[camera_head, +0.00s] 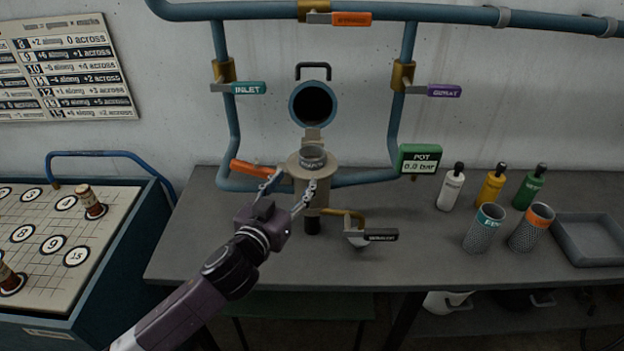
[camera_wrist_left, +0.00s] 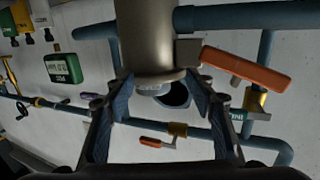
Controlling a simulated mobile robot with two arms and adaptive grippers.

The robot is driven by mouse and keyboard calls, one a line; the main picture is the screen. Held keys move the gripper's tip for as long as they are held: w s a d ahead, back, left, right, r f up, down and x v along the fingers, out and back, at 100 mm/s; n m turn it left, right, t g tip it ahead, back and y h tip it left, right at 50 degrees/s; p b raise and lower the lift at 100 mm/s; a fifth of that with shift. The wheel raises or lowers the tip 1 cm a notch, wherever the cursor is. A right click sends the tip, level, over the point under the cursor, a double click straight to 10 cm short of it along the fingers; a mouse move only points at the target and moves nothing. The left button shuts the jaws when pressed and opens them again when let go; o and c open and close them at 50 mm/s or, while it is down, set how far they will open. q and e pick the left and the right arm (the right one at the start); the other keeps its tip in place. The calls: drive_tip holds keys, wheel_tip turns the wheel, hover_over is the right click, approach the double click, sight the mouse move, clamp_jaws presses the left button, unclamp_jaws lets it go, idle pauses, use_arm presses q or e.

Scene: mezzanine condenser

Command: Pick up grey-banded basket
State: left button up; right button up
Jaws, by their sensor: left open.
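The grey-banded basket (camera_head: 312,157) sits in the top of the upright beige pot (camera_head: 314,174), with only its grey labelled rim and upper part showing. The rest of it is hidden inside the pot. In the left wrist view its rim (camera_wrist_left: 155,88) shows at the end of the pot body (camera_wrist_left: 155,38). My left gripper (camera_head: 290,185) is open and empty, its fingers in front of the pot just below the rim. In the left wrist view the fingers (camera_wrist_left: 162,88) spread to either side of the rim. My right gripper is not in view.
The pot's round lid (camera_head: 312,78) stands open behind it. An orange handle (camera_head: 253,168) and a drain lever (camera_head: 380,235) stick out nearby. A teal-banded basket (camera_head: 484,230), an orange-banded basket (camera_head: 531,228), bottles (camera_head: 491,186) and a tray (camera_head: 562,248) stand at right.

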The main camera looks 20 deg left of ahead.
sight(316, 147)
use_arm(q)
drive_tip(key=r, duration=0.1)
drive_tip(key=w, duration=0.1)
drive_tip(key=r+t+h, duration=0.1)
drive_tip(key=shift+w+d+r+m, duration=0.2)
drive_tip(key=shift+d+r+m, duration=0.1)
drive_tip(key=shift+d, duration=0.05)
drive_tip(key=shift+w+d+r, duration=0.1)
drive_tip(key=shift+w+r, duration=0.15)
drive_tip(key=shift+w, duration=0.05)
drive_tip(key=w, duration=0.2)
drive_tip(key=w+p, duration=0.1)
drive_tip(key=w, duration=0.1)
drive_tip(key=w+p, duration=0.1)
drive_tip(key=w, duration=0.1)
drive_tip(key=shift+w+d, duration=0.15)
drive_tip(key=shift+d, duration=0.2)
drive_tip(key=w+p, duration=0.1)
drive_tip(key=w, duration=0.1)
drive_tip(key=w+p, duration=0.1)
drive_tip(key=w, duration=0.1)
drive_tip(key=shift+d+r, duration=0.15)
drive_tip(key=shift+d, duration=0.25)
drive_tip(key=shift+w, duration=0.55)
clamp_jaws()
